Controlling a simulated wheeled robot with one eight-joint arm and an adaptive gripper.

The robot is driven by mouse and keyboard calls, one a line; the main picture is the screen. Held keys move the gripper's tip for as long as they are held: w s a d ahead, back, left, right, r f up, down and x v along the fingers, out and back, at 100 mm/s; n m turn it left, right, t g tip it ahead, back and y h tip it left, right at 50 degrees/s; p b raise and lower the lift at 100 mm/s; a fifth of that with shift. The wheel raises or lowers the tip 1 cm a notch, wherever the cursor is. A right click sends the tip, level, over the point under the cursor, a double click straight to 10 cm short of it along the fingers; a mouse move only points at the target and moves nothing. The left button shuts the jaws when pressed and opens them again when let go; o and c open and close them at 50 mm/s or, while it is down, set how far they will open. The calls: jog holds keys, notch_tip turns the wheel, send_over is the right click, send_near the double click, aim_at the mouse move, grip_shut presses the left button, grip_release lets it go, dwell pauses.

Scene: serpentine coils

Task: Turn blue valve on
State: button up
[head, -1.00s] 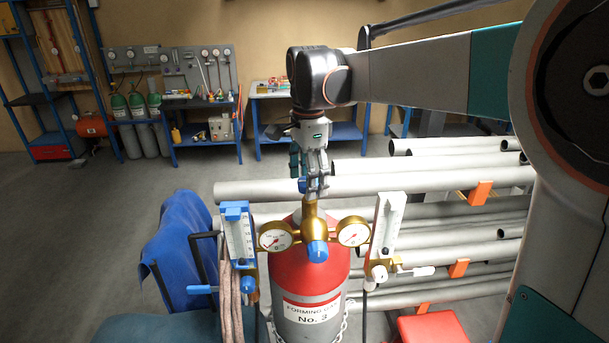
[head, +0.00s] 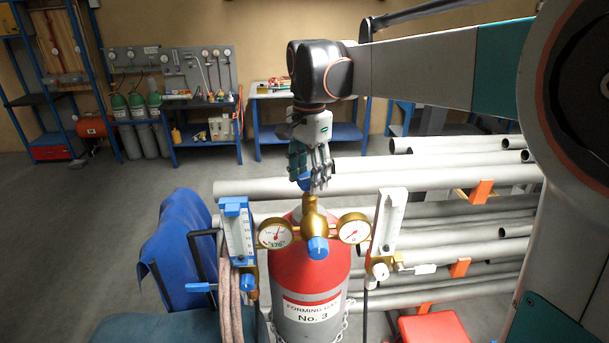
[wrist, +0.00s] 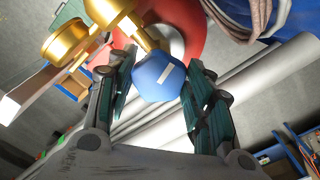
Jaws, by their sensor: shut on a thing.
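The blue valve knob (wrist: 160,76) is a faceted knob with a white mark, at the top of the red and grey gas cylinder (head: 310,275). In the wrist view it sits between the fingers of my gripper (wrist: 155,82). In the head view my gripper (head: 315,187) reaches down to it from above, and a little of the blue knob (head: 305,184) shows beside the fingers. My gripper is shut on this knob. The brass regulator (head: 313,218) stands in front, with two round gauges and another blue knob (head: 318,247) facing the camera.
A blue-topped flowmeter (head: 238,232) stands left of the regulator and a white one (head: 387,230) right. Grey pipes (head: 430,181) lie on a rack behind and right. A blue cloth (head: 180,250) hangs at left. Workbenches line the far wall, with open floor before them.

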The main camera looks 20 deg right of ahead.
jog(key=n+b, duration=0.1)
jog(key=n, duration=0.4)
jog(key=shift+s+d+n, duration=0.1)
jog(key=shift+n, duration=0.2)
jog(key=n+b, duration=0.1)
jog(key=n, duration=0.3)
jog(key=shift+d, duration=0.1)
jog(key=n+b, duration=0.1)
jog(key=n, duration=0.4)
jog(key=shift+d+n, duration=0.1)
jog(key=shift+n, duration=0.3)
jog(key=shift+d+n+b, duration=0.1)
jog(key=shift+n+b, duration=0.2)
jog(key=shift+n, duration=2)
jog(key=o, duration=1.1)
